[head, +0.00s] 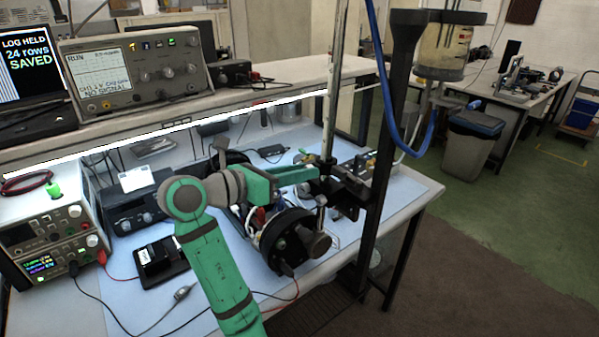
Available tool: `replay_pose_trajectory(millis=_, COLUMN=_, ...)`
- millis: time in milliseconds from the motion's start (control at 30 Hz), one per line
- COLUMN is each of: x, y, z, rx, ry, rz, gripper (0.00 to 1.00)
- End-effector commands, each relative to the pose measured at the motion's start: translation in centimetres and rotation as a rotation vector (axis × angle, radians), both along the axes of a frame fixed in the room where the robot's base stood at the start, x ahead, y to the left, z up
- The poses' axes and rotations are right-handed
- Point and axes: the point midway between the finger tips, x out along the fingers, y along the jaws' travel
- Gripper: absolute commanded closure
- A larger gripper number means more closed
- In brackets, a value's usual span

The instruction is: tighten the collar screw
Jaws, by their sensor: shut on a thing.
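My green arm reaches over the bench from the front. My gripper (318,187) is at the black collar (347,186) on the upright metal rod (330,105). Its dark jaws are shut at the collar's left side, on what appears to be the collar screw. The screw is small and mostly hidden by the jaws, so its turn and seating cannot be told. A clear cylinder (443,48) with a graduated scale and pale liquid is mounted on the black post (398,90) at upper right.
A round black device (286,243) with wires sits just below my gripper. A blue hose (384,95) hangs beside the post. An oscilloscope (135,72) and laptop stand on the shelf. Power supplies (52,235) fill the left. The blue mat is partly clear in front, with loose cables.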

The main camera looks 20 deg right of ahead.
Motion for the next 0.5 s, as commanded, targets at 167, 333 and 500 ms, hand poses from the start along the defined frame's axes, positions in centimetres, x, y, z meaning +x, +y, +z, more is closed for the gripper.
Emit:
replay_pose_trajectory(millis=167, x=0.03, y=-0.27, z=-0.08, rx=0.000, ry=0.005, rz=-0.002, gripper=1.00)
replay_pose_trajectory(millis=333, x=0.02, y=-0.26, z=-0.08, rx=0.001, ry=0.004, rz=-0.002, gripper=1.00)
replay_pose_trajectory(millis=500, x=0.02, y=-0.16, z=-0.06, rx=0.001, ry=0.004, rz=-0.001, gripper=0.60)
